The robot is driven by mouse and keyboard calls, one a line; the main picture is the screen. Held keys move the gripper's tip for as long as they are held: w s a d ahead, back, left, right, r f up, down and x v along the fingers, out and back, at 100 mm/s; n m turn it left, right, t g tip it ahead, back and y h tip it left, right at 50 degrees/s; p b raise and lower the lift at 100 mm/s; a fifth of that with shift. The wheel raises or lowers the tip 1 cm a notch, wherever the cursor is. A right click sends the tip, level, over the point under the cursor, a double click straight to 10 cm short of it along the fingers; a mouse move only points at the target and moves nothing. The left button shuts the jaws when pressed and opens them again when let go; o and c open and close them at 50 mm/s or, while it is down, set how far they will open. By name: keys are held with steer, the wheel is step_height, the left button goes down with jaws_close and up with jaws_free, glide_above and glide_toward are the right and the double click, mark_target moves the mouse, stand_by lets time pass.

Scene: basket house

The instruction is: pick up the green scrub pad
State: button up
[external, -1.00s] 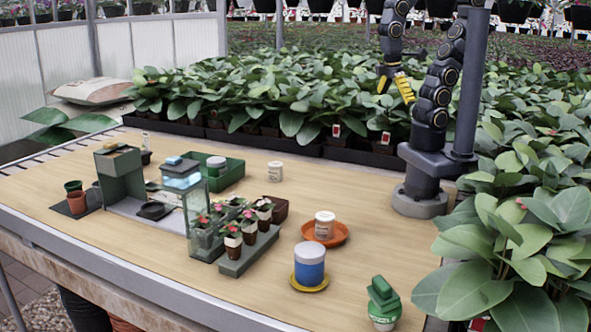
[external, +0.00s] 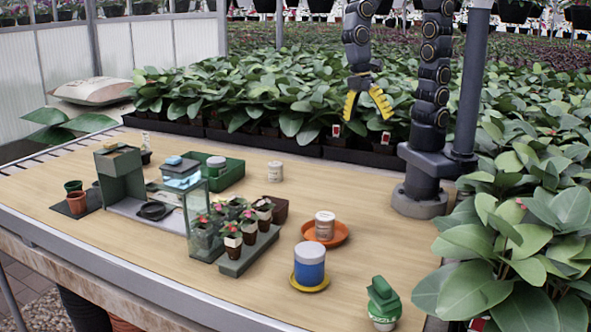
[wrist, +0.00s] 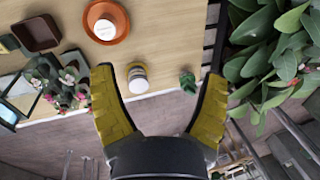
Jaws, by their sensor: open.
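A dark green item (external: 382,291), which looks like the green scrub pad, sits on top of a small white-and-green labelled container (external: 384,318) at the table's front right. In the wrist view a small green item (wrist: 188,82) shows near the table edge, left of the right finger; its exact shape is too small to tell. My gripper (external: 368,112) has yellow fingers, spread apart and empty, pointing down. It hangs high, in front of the plants in the picture and well away from the green item. Its fingers also frame the wrist view (wrist: 159,76).
A blue-and-white jar (external: 309,266) on a yellow saucer and a white jar (external: 325,226) on an orange saucer (external: 341,238) stand left of the green item. Potted flowers (external: 233,240) and a glass box (external: 196,215) are farther left. Leafy plants (external: 510,260) crowd the right edge.

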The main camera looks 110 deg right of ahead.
steer(key=w+a+f+n+y, duration=0.1)
steer(key=w+a+f+n, duration=0.25)
steer(key=a, duration=0.35)
steer(key=w+a+f+n+y, duration=0.1)
steer(key=w+a+f+n, duration=0.15)
steer(key=w+a, duration=0.3)
steer(key=n, duration=0.5)
glide_toward(385, 297)
steer(key=f, duration=0.2)
steer(key=d+f, duration=0.1)
steer(key=shift+s+f+g+y, duration=0.3)
steer(key=shift+s, duration=0.1)
steer(key=x, duration=0.2)
steer(key=shift+s+a+f, duration=0.1)
steer(key=shift+a+f, duration=0.1)
steer(key=x, duration=0.5)
steer(key=shift+s+d+f, duration=0.1)
steer(key=shift+d+f, duration=0.05)
steer(key=shift+f, duration=0.15)
steer(key=c, duration=1.2)
